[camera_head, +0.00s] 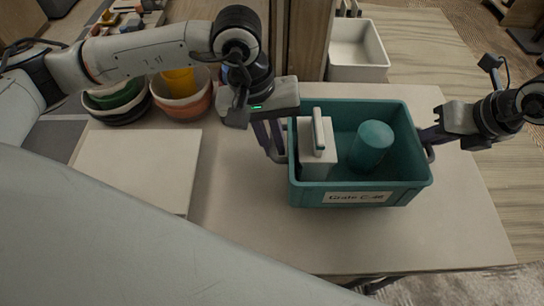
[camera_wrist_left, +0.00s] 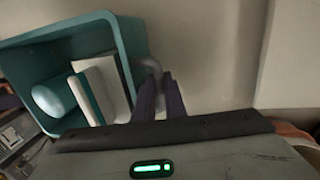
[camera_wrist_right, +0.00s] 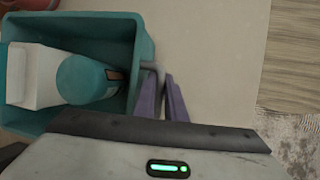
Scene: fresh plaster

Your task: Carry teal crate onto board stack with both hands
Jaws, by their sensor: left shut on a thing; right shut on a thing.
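The teal crate (camera_head: 362,196), labelled "Crate C-48", is at the right half of the table. It holds a white carton-like container (camera_head: 317,152) and a teal cylinder (camera_head: 374,142). My left gripper (camera_head: 274,146) is shut on the crate's left grey handle (camera_wrist_left: 152,66). My right gripper (camera_head: 431,140) is shut on its right handle (camera_wrist_right: 154,70). I cannot tell whether the crate's base touches the table. A flat pale slab (camera_head: 140,163), apparently the board stack, lies at the table's left, apart from the crate.
Stacked bowls (camera_head: 115,98) and an orange bowl with a yellow cup (camera_head: 182,97) stand behind the slab. A white bin (camera_head: 357,50) is behind the crate, beside a wooden post (camera_head: 306,40). The pale tabletop (camera_head: 240,215) is bare between slab and crate.

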